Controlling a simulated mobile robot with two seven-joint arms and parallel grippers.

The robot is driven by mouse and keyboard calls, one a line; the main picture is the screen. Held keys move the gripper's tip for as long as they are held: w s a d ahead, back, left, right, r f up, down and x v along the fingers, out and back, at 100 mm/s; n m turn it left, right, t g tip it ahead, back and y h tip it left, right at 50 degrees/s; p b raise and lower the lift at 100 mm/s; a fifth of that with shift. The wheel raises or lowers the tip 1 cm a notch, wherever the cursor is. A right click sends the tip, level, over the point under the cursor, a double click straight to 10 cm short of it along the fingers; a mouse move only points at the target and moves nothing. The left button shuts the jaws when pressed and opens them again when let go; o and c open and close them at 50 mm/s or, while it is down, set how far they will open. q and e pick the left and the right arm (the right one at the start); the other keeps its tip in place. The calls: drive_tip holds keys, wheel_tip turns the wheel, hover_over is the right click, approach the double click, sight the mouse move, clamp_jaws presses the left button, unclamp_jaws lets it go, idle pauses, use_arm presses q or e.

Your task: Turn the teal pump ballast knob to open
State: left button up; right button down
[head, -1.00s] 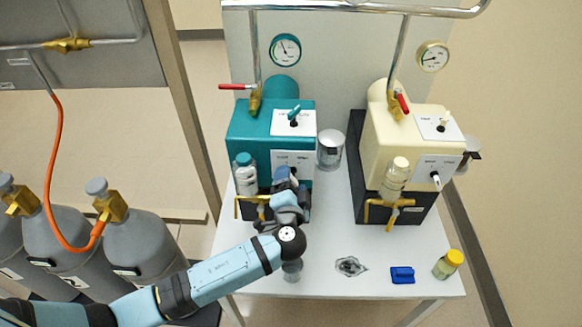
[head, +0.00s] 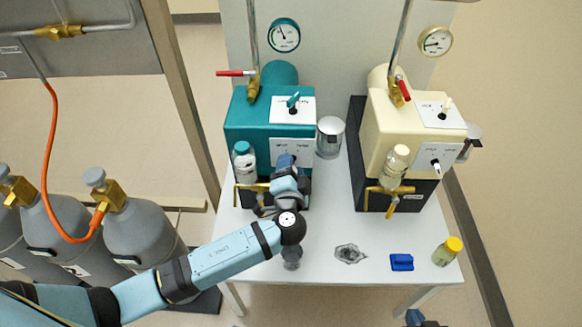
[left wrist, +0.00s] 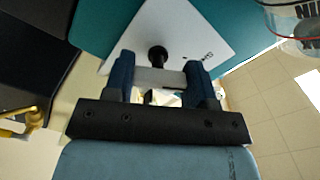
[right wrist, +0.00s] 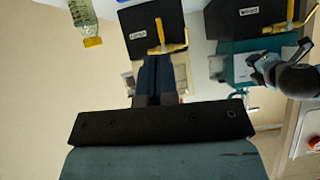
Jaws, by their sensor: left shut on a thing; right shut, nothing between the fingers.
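The teal pump (head: 262,112) stands at the left of the white table, with an upper panel carrying a teal-handled switch (head: 293,100) and a lower white panel (head: 290,147). My left gripper (head: 287,163) is at this lower panel and hides its knob in the head view. In the left wrist view, the gripper (left wrist: 160,78) is shut on the knob's pale grip, in front of the black stem (left wrist: 157,55) on the white panel (left wrist: 180,35). The knob's setting cannot be read. My right gripper (right wrist: 160,75) is shut and empty; it shows at the bottom edge of the head view (head: 416,317).
A cream pump (head: 400,125) stands to the right. A teal-capped bottle (head: 244,165) and brass valve sit beside my left gripper. A metal cup (head: 329,137) stands between the pumps. A blue block (head: 401,262) and yellow-capped vial (head: 447,251) are at the front right. Gas cylinders (head: 145,240) stand left.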

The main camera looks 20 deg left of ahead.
use_arm(q)
drive_tip(key=m+p, duration=0.1)
drive_tip(key=m, duration=0.2)
drive_tip(key=shift+r+p, duration=0.15)
drive_tip(key=shift+p, duration=0.25)
drive_tip(key=shift+m+p, duration=0.5)
drive_tip(key=shift+m, duration=0.8)
drive_tip(key=o, duration=0.9)
drive_tip(key=shift+o, duration=0.2)
